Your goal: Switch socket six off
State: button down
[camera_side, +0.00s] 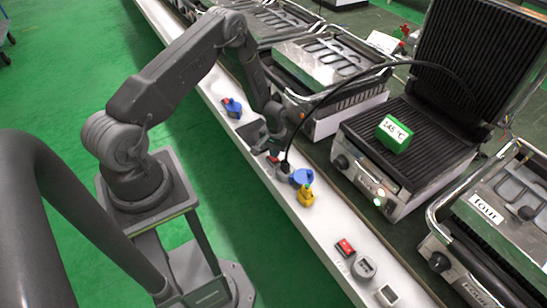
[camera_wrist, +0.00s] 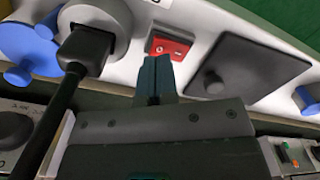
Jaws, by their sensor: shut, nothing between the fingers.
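A red rocker switch (camera_wrist: 170,46) sits on the white socket rail (camera_side: 228,126), straight ahead of my gripper's fingertips in the wrist view. My gripper (camera_wrist: 158,62) is shut and empty, its blue-grey tips at the switch's near edge. I cannot tell if they touch it. In the side view my gripper (camera_side: 273,151) is down over the rail and largely hides the switch. Beside the switch is a round grey socket (camera_wrist: 120,22) with a black plug (camera_wrist: 85,48) in it. Which way the rocker is tipped is unclear, and no socket number is readable.
A blue cap (camera_wrist: 28,42) lies beyond the plug, next to a yellow one (camera_side: 306,196). A dark square plate with a knob (camera_wrist: 245,68) is on the switch's other side. Another red switch (camera_side: 345,247) is farther along. An open grill (camera_side: 400,150) carries a green 145 °C block (camera_side: 394,134).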

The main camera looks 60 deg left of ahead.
jog(key=shift+f, duration=1.15)
dwell(0.4)
jog(key=shift+r, duration=3.55)
jog(key=s+d+r+m+t, duration=0.1)
jog(key=s+d+r, duration=0.15)
jog(key=r, duration=0.75)
jog(key=s+d+r+m, duration=0.1)
jog(key=d+r, duration=0.3)
jog(key=r, duration=0.5)
jog(key=s+d+r+m+t, duration=0.1)
jog(key=d+r, duration=0.2)
jog(key=r, duration=0.7)
jog(key=s+d+r+m+t, duration=0.1)
jog(key=s+d+r, duration=0.3)
jog(key=s, duration=0.4)
jog(key=s+d+r+m+t, duration=0.2)
jog(key=s+d+r, duration=0.2)
jog(key=s+r, duration=0.3)
jog(key=shift+s+d+r+t, duration=0.2)
jog(key=shift+s+r+t, duration=0.1)
jog(key=shift+s, duration=0.55)
